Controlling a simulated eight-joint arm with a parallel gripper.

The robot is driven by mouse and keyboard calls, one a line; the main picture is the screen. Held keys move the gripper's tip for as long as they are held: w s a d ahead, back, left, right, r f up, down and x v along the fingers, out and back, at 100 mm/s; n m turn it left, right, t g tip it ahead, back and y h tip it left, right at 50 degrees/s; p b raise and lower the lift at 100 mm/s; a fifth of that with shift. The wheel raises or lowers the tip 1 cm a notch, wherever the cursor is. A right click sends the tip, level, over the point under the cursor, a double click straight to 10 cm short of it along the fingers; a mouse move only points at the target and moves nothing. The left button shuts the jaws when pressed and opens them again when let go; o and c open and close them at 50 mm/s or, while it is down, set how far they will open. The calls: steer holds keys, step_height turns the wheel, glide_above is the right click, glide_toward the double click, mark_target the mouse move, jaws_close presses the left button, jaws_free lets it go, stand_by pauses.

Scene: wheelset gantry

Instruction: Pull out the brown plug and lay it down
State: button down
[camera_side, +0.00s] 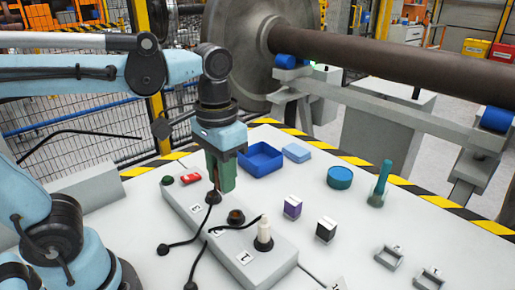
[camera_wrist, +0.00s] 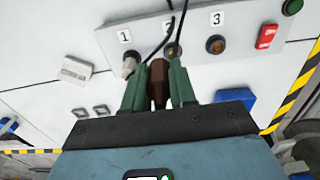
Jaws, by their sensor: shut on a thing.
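The brown plug (camera_wrist: 158,84) is between the two green fingers of my gripper (camera_wrist: 157,82) in the wrist view, and the fingers are shut on it. In the side view, my gripper (camera_side: 222,172) is over the far part of the grey socket strip (camera_side: 285,258), and its fingers largely hide the plug. Black cables run over the strip.
The strip has a red switch (camera_side: 190,178) and a green button (camera_side: 167,180). A blue open tray (camera_side: 262,170), teal round container (camera_side: 340,177), teal peg (camera_side: 381,185), purple block (camera_side: 292,207) and dark block (camera_side: 326,229) stand to the right. White table lies clear between them.

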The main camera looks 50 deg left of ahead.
steer(key=shift+w+d+f+n, duration=0.1)
steer(key=shift+w+f+n, duration=0.15)
steer(key=shift+w+n, duration=0.2)
steer(key=w+f+n+g+h, duration=0.2)
steer(key=w+f+n, duration=0.1)
steer(key=w+n, duration=0.3)
steer(key=n+t+h, duration=0.6)
steer(key=n+t, duration=0.4)
steer(key=n, duration=1)
glide_above(263, 193)
steer(key=shift+f, duration=3.9)
steer(key=shift+f, duration=0.1)
steer(key=shift+f, duration=2.85)
